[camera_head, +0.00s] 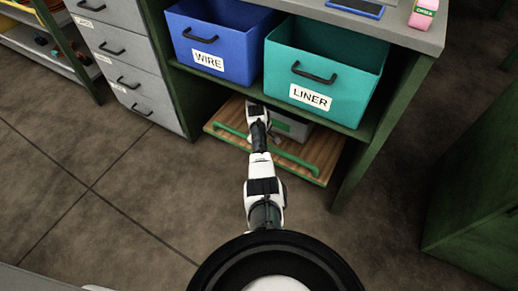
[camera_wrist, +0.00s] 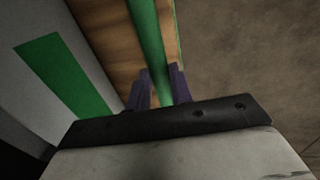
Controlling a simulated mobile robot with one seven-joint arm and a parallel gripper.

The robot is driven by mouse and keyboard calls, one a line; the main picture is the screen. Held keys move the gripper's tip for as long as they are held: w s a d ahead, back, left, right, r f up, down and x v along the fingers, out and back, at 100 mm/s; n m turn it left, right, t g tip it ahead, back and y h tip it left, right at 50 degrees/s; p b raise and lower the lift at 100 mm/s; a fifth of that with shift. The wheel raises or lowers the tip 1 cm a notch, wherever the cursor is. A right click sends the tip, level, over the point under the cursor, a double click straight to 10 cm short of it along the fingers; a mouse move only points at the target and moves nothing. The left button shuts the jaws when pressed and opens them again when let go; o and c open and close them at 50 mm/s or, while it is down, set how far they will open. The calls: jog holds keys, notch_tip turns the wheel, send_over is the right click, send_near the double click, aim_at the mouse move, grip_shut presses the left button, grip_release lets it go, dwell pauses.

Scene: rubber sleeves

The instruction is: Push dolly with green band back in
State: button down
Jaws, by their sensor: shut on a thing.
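The dolly (camera_head: 228,114) is a low wooden board under the bottom shelf, with its front part sticking out past the shelf. A green bar (camera_head: 305,166) runs along its front edge; it also shows in the wrist view (camera_wrist: 148,35). A pale grey box (camera_head: 303,132) with a green band (camera_wrist: 65,75) stands on the board, partly hidden by my arm and the shelf. My gripper (camera_wrist: 159,84) is shut on the green bar, with one dark finger on each side of it. In the head view my arm hides the fingers.
Above the dolly stand a blue WIRE bin (camera_head: 222,45) and a teal LINER bin (camera_head: 330,75) on the shelf. A grey drawer unit (camera_head: 120,55) is on the left, a green cabinet (camera_head: 475,200) on the right. The floor in front is clear.

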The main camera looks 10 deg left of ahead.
jog(key=shift+w+d+r, duration=0.1)
jog(key=shift+w+r, duration=0.05)
jog(key=shift+w, duration=0.15)
jog(key=c, duration=1.3)
grip_release()
jog(key=shift+o, duration=0.2)
jog(key=shift+s, duration=0.15)
